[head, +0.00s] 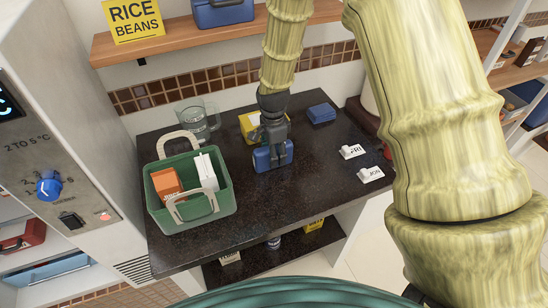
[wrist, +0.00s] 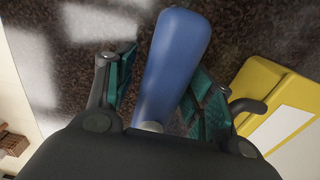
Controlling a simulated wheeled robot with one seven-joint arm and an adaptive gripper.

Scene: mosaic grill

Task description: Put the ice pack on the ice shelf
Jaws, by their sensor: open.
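A blue rounded block, which looks like the ice pack (head: 262,160), stands on the dark counter directly below my gripper (head: 272,150). In the wrist view the blue block (wrist: 178,50) lies between my two spread teal-padded fingers (wrist: 165,88), with a gap visible beside the left finger. My gripper is open and points down over it; contact at the right finger is unclear. A second, smaller blue block (head: 321,113) lies on the counter behind and to the right. No shelf is clearly readable as the ice shelf.
A green basket (head: 160,215) with cartons stands left on the dark counter (head: 265,215). A glass jug (head: 195,122) and a yellow box (head: 248,123) are behind; the yellow box also shows in the wrist view (wrist: 262,82). A steel cooling cabinet (head: 60,130) stands left. White labels (head: 352,151) lie right.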

